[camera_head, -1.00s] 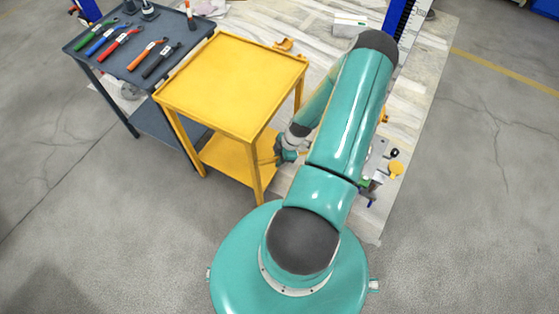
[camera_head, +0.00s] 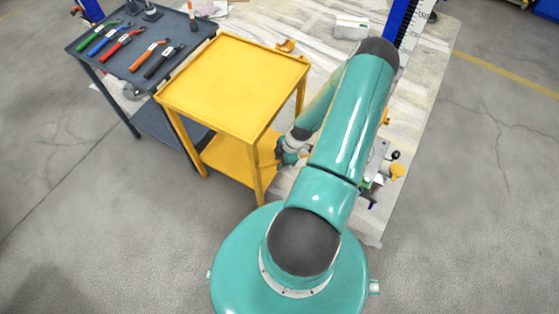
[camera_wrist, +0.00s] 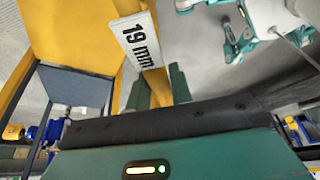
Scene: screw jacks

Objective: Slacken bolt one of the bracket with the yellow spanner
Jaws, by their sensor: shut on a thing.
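My gripper (camera_wrist: 160,90) is shut on the yellow spanner (camera_wrist: 155,78), which carries a white "19 mm" label in the wrist view. The spanner stands up between the two teal fingers, and its upper end runs out of the frame. In the head view my gripper (camera_head: 287,157) is low, right beside the yellow cart, and little of the spanner can be made out there. Metal fittings with a yellow knob (camera_head: 397,171) show partly behind my arm at the right. I cannot tell whether the bracket is among them, and bolt one cannot be picked out.
The yellow cart (camera_head: 232,85) stands directly left of my gripper, its top empty. A dark tool table (camera_head: 125,62) at the upper left holds green, blue, red, orange and black-handled tools. A blue post (camera_head: 400,25) stands behind my arm. Grey floor at the right is clear.

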